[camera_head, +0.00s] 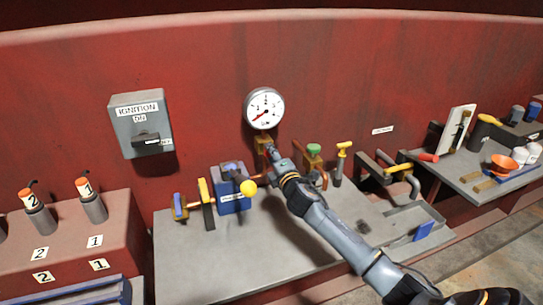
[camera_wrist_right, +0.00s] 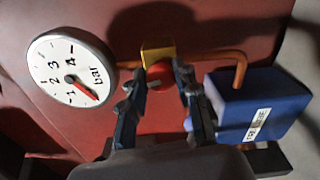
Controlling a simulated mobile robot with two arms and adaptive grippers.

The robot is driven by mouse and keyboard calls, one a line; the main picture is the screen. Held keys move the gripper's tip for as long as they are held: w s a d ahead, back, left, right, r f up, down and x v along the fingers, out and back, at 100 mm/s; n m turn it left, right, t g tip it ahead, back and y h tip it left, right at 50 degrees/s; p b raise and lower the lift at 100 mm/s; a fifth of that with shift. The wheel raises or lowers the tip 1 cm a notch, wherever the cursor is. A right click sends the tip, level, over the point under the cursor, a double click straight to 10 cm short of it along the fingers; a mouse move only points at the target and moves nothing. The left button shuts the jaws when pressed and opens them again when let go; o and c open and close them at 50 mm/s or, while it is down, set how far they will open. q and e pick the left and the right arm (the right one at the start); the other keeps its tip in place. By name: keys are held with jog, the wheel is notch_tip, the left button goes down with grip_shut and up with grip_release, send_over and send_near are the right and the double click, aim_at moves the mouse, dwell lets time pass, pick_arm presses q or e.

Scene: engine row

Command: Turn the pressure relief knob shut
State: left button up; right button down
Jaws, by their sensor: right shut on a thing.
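The pressure relief knob appears to be the red knob (camera_wrist_right: 160,76) in the right wrist view, just below a brass block (camera_wrist_right: 158,51) on a copper pipe. My right gripper (camera_wrist_right: 161,82) has one finger on each side of it and is shut on it. In the head view this gripper (camera_head: 270,152) is at the brass fitting below the round gauge (camera_head: 264,108) and hides the knob. The white gauge, also in the wrist view (camera_wrist_right: 71,68), has its red needle toward the low end of the scale. My left gripper is not in view.
A blue box (camera_head: 232,202) with yellow-ended parts sits left of my right gripper. A grey ignition switch box (camera_head: 141,124) is on the red wall. The grey bench's front is mostly clear.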

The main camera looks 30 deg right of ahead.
jog(key=shift+m, duration=1)
jog(key=c, duration=1)
grip_release()
jog(key=shift+f, duration=0.1)
jog(key=shift+s, duration=0.1)
jog(key=v, duration=1.1)
jog(key=shift+s, duration=0.4)
jog(key=shift+a, duration=0.2)
